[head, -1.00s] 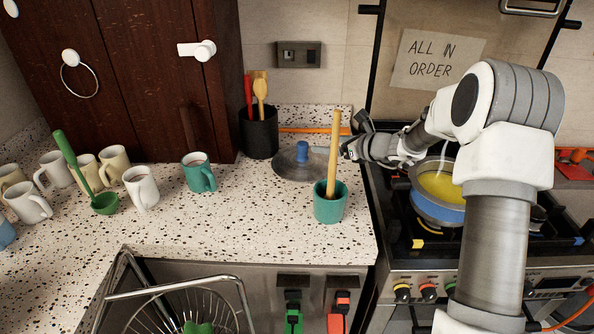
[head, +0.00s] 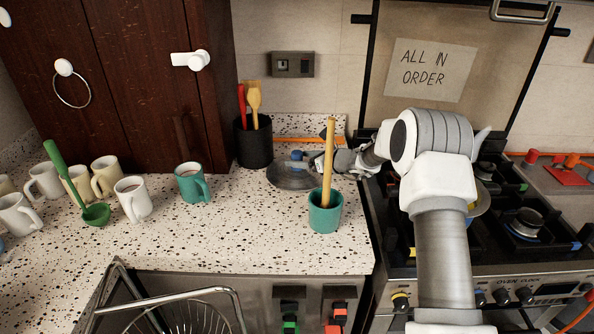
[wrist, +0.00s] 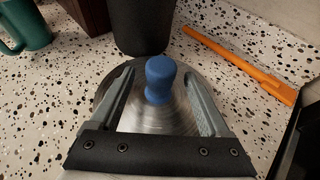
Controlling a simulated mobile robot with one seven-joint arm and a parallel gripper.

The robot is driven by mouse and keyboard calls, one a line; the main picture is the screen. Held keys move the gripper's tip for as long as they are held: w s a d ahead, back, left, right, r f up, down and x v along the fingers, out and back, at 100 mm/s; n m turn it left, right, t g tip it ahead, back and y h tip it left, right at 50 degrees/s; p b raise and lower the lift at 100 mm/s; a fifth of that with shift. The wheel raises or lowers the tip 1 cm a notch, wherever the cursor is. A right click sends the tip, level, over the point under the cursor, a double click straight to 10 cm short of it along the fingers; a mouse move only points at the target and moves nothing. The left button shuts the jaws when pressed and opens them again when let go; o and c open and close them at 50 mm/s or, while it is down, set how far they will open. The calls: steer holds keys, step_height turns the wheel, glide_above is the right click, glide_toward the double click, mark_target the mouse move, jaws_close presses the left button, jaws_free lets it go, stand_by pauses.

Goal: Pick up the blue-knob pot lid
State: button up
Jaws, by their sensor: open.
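The pot lid (head: 290,178) is a round grey metal disc lying on the speckled counter, with a blue knob (wrist: 160,80) on top. In the wrist view the knob stands between the two open fingers of my gripper (wrist: 160,92), with clear space on both sides. In the head view my gripper (head: 318,158) reaches in from the right over the lid at a low angle. The wooden handle in the green mortar partly hides the gripper there. The blue knob also shows in the head view (head: 297,155), just beyond the fingertips or between them.
A black utensil holder (head: 254,143) stands right behind the lid. An orange stick (wrist: 235,62) lies to the right. Mugs, including a teal one (head: 191,182), stand left.

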steer(key=shift+x, duration=1.1)
jaws_close()
